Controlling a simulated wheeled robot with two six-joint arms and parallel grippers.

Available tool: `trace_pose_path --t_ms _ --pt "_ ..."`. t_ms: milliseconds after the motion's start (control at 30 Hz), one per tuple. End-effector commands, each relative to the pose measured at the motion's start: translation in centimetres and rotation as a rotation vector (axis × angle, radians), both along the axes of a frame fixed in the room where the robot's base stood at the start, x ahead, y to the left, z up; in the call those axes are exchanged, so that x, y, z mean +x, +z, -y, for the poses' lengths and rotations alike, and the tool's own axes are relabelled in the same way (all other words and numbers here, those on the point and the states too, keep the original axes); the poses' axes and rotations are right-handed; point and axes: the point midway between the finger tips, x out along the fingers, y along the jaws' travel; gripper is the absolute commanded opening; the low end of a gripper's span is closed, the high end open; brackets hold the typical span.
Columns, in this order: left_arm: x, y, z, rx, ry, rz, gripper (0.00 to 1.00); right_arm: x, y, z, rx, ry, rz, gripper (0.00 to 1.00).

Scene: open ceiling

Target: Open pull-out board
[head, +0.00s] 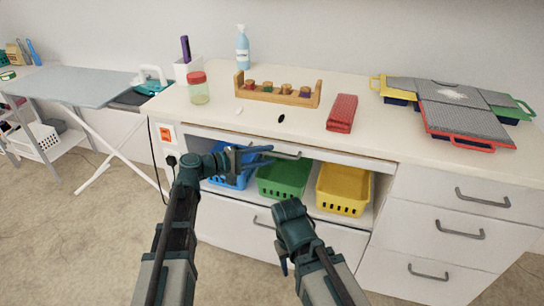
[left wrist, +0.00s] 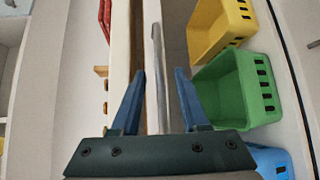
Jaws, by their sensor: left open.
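The pull-out board (head: 338,158) is a thin white front just under the countertop, with a grey bar handle (head: 287,155). It looks closed or nearly so; I cannot tell exactly. My left gripper (head: 270,154) is open at the left end of the handle. In the left wrist view, the grey handle (left wrist: 158,70) runs lengthwise between the spread blue fingers (left wrist: 160,80); I cannot tell whether they touch it. My right gripper (head: 284,262) hangs low before the lower drawer front, mostly hidden behind its own wrist.
Blue (head: 228,178), green (head: 284,180) and yellow (head: 343,190) baskets stand in the open shelf below the board. The countertop (head: 385,135) holds a jar, a wooden rack, a red cloth and several grey-topped trays. Handled drawers (head: 460,205) are at right. An ironing board (head: 75,87) stands left.

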Motion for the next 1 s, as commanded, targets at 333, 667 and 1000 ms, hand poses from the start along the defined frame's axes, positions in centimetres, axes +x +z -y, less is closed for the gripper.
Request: trace_pose_path --t_ms 333,667,1000 --pt "1.2 -0.4 2.4 0.0 -0.001 0.001 0.45 0.0 -0.4 0.0 0.0 0.0 0.0 0.5" --pt "1.2 -0.4 2.4 0.0 0.0 0.0 0.34 0.0 -0.4 0.0 0.0 0.0 0.0 0.5" --pt "1.2 -0.4 2.4 0.001 0.0 0.0 0.0 0.0 -0.4 0.0 0.0 0.0 0.0 0.5"
